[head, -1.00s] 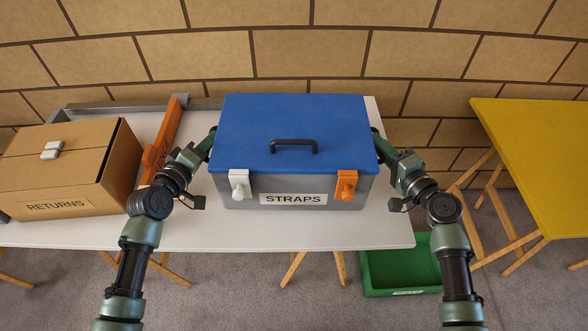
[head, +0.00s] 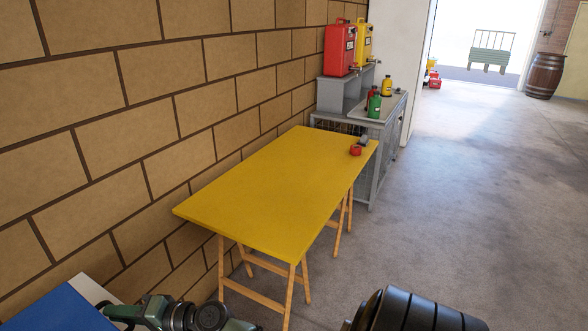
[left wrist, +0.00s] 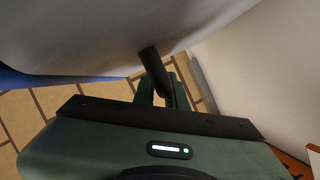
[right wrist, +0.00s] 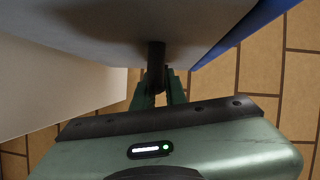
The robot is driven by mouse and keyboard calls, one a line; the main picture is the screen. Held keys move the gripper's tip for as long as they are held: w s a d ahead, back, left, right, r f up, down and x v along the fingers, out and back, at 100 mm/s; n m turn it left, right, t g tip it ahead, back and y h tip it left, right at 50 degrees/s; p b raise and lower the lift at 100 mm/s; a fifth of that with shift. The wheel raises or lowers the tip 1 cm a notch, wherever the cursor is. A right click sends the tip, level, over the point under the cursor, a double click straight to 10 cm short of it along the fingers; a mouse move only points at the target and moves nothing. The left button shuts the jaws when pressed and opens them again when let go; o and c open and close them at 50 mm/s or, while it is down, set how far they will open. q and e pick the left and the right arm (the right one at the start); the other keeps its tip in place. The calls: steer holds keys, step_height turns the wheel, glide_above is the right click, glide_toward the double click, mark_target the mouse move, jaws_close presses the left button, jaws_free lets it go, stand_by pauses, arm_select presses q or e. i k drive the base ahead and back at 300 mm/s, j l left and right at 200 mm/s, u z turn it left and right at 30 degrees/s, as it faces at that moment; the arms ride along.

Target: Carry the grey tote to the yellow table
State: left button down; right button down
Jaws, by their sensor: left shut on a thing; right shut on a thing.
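The grey tote, with its blue lid (head: 58,312), is cut off at the bottom left of the head view. Its grey wall shows from below in the left wrist view (left wrist: 90,35) and the right wrist view (right wrist: 150,18). My right gripper (right wrist: 158,88) is shut on a dark side handle of the tote; its arm also shows at the bottom of the head view. My left gripper (left wrist: 160,88) is shut on the opposite handle and is outside the head view. The yellow table (head: 280,190) stands against the brick wall, its top mostly bare.
Beyond is a grey bench (head: 380,150) with red and yellow cans and bottles. Open floor (head: 470,200) lies to the right.

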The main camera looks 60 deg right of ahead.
mark_target(292, 198)
steer(key=l, duration=5.05)
steer(key=i+u, duration=0.05)
steer(key=i, duration=0.05)
